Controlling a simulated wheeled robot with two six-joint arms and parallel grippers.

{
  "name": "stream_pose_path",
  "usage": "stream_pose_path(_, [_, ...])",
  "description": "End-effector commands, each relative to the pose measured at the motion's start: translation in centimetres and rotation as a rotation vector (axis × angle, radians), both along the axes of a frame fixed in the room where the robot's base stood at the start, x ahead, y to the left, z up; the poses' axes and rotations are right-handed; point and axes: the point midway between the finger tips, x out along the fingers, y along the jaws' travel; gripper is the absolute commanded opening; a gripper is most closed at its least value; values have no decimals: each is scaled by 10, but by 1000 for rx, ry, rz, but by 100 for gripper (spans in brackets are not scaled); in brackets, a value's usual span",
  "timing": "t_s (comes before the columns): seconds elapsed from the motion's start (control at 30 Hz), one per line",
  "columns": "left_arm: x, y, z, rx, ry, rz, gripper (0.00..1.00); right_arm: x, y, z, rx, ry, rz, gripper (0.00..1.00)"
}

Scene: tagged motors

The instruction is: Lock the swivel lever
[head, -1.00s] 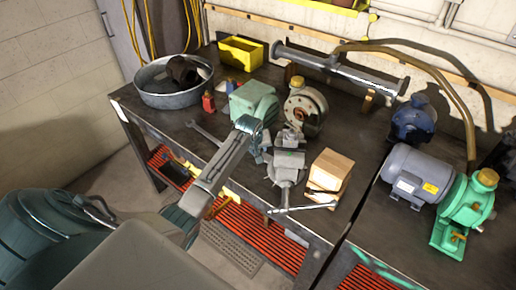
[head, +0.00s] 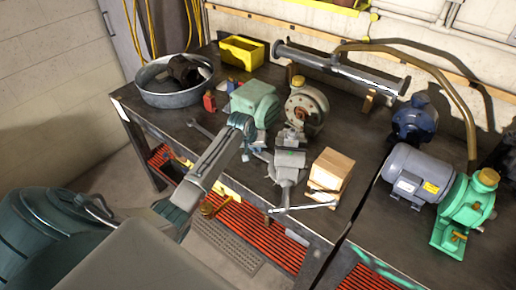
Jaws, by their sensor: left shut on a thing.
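A grey bench vise (head: 287,165) stands at the front edge of the dark workbench, its long bar handle (head: 302,207) sticking out in front. My left gripper (head: 251,149) is at the left side of the vise base, low over the bench. It is shut on a small grey part that looks like the swivel lever (head: 261,153), which reaches from the vise base to the fingertips. The fingers and wrist hide part of the lever, so its exact angle is hard to tell. My right gripper is not in view.
A cardboard box (head: 331,170) stands close to the right of the vise. A green motor housing (head: 255,101) and a round pump (head: 306,106) stand behind. A wrench (head: 201,129) lies left of my arm. A blue-grey motor (head: 416,174) is at right.

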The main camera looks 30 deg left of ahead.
Motion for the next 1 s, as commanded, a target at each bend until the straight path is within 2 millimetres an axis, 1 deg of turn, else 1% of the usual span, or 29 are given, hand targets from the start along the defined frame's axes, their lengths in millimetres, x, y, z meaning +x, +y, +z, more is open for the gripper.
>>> stream_pose_path(0.03, [2, 4, 4, 5, -9, -37, 0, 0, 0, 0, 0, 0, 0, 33])
stream_pose_path(0.3, [2, 10, 4, 6, -10, -256, 0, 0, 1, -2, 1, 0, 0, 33])
stream_pose_path(0.5, [3, 13, 4, 6, -12, -381, 0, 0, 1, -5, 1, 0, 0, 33])
stream_pose_path(0.7, [4, 15, 5, 5, -12, -458, 0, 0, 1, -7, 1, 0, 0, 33])
stream_pose_path(1.0, [4, 16, 6, 7, -14, -494, 0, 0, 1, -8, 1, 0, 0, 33])
